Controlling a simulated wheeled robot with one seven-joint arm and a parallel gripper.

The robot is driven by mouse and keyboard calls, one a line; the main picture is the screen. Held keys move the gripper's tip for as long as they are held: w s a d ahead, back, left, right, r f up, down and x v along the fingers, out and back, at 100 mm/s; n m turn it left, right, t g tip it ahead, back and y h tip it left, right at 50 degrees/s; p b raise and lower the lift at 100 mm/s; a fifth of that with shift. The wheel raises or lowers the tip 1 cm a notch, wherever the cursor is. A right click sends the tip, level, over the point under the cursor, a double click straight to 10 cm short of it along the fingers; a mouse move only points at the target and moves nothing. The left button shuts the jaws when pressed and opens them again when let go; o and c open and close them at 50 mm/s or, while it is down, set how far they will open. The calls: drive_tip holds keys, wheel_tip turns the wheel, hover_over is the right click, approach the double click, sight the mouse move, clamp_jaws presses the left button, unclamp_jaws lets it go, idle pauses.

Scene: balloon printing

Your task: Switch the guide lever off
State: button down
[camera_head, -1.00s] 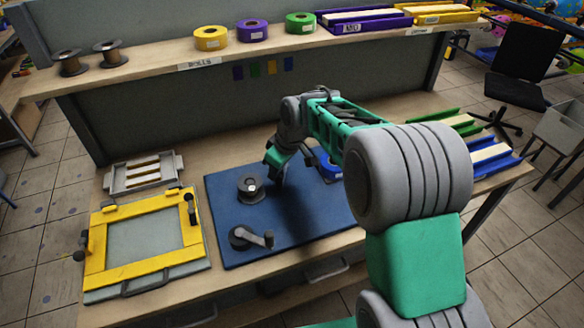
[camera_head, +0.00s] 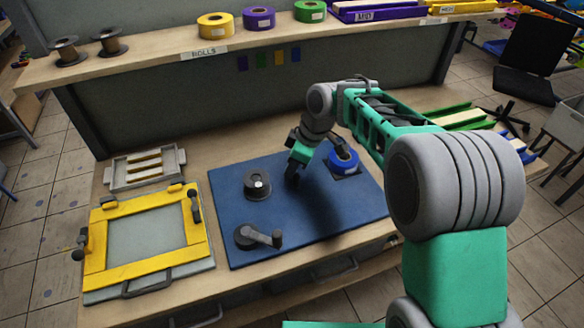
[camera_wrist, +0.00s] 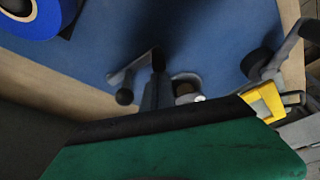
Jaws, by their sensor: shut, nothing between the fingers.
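My gripper (camera_head: 291,178) points down over the blue board (camera_head: 222,215), between a dark spool (camera_head: 257,182) and a blue roll (camera_head: 343,160). Its dark fingers look shut and empty. In the wrist view, a small grey lever with a dark round knob (camera_wrist: 124,97) stands on the board beside the fingers; it looks like the guide lever. In the camera_head view I cannot make this lever out behind my gripper. I cannot tell whether the fingers touch it. A larger grey crank (camera_head: 262,238) stands near the board's front edge and also shows in the wrist view (camera_wrist: 267,65).
A yellow frame (camera_head: 100,207) lies left of the board, with a grey tray (camera_head: 112,178) behind it. A shelf (camera_head: 150,57) with coloured rolls runs above the back of the table. The right front of the board is clear.

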drive_tip(key=shift+w+a, duration=0.15)
drive_tip(key=shift+a, duration=0.15)
drive_tip(key=a, duration=0.1)
drive_tip(key=w+a, duration=0.1)
drive_tip(key=a, duration=0.1)
drive_tip(key=shift+a, duration=0.25)
drive_tip(key=v, duration=1)
drive_tip(key=shift+s, duration=0.2)
drive_tip(key=shift+d, duration=0.1)
